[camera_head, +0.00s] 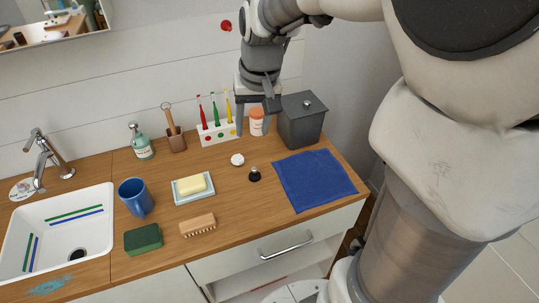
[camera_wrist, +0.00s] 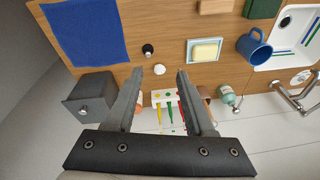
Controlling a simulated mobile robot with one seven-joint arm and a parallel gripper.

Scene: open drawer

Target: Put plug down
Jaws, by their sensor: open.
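The black plug (camera_head: 255,174) with a pale top knob stands on the wooden counter (camera_head: 222,177), left of the blue cloth. It also shows in the wrist view (camera_wrist: 148,50), beyond my fingertips and apart from them. My gripper (camera_head: 256,118) is open and empty, pointing down over the back of the counter near the toothbrush holder and the orange-capped jar. In the wrist view both fingers of my gripper (camera_wrist: 171,72) are spread with nothing held between them.
The toothbrush holder (camera_head: 219,133), the orange-capped jar (camera_head: 257,124) and a grey lidded bin (camera_head: 303,121) stand close around my gripper. A small white round object (camera_head: 237,159) lies near the plug. The soap dish (camera_head: 193,189), brush (camera_head: 198,225), blue mug (camera_head: 136,197) and sink (camera_head: 56,230) are left.

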